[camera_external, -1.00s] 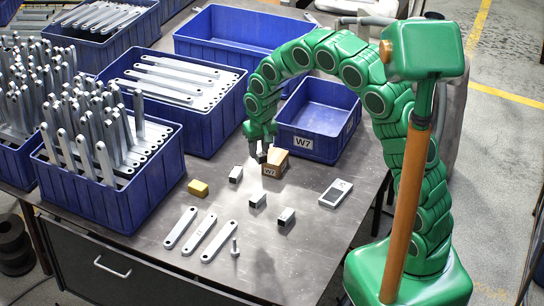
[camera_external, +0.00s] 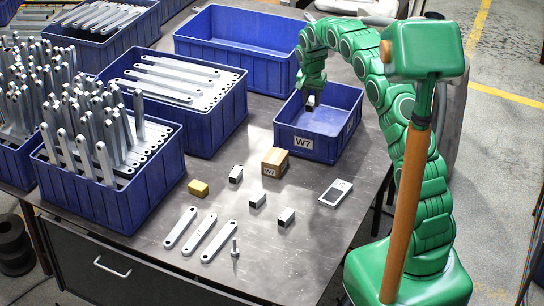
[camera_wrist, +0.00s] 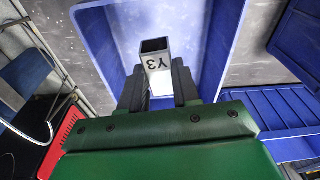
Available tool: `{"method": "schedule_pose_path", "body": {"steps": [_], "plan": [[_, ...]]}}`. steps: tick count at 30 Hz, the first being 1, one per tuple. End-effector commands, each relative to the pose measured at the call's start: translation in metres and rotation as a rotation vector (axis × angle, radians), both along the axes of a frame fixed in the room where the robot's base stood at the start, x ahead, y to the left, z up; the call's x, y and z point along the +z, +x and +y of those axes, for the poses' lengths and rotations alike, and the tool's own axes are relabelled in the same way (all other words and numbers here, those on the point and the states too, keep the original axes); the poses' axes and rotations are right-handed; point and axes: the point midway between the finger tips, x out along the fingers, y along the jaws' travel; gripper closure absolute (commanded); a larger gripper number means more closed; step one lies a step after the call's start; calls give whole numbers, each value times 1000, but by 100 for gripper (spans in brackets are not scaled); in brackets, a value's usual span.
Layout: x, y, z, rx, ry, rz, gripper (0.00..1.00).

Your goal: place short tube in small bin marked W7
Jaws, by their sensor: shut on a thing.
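My gripper (camera_external: 310,96) is shut on a short square metal tube (camera_external: 310,103) with a dark open end. In the external view they are over the inside of the small blue bin marked W7 (camera_external: 303,144); I cannot tell how high the tube is above its floor. In the wrist view the tube (camera_wrist: 155,48) sits upright between the fingers of my gripper (camera_wrist: 158,88), with a label that seems to read Y3. The blue bin (camera_wrist: 218,40) surrounds it there and looks empty.
A brown box marked W7 (camera_external: 275,162) stands just in front of the bin. Short tubes (camera_external: 257,200), a yellow block (camera_external: 198,188), a grey device (camera_external: 335,193), flat bars (camera_external: 197,232) and a bolt (camera_external: 235,247) lie on the table. Larger blue bins (camera_external: 225,118) stand left and behind.

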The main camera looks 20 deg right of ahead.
Motion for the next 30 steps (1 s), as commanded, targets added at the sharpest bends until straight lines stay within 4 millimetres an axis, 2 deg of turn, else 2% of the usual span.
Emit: {"method": "schedule_pose_path", "body": {"steps": [3, 11, 22, 30], "plan": [[0, 8, -20, -45, -1, -4, 100], [-3, 16, -53, -121, -5, 2, 100], [-50, 15, -50, -117, -5, 1, 100], [-72, 16, -50, -117, -4, -2, 100]]}}
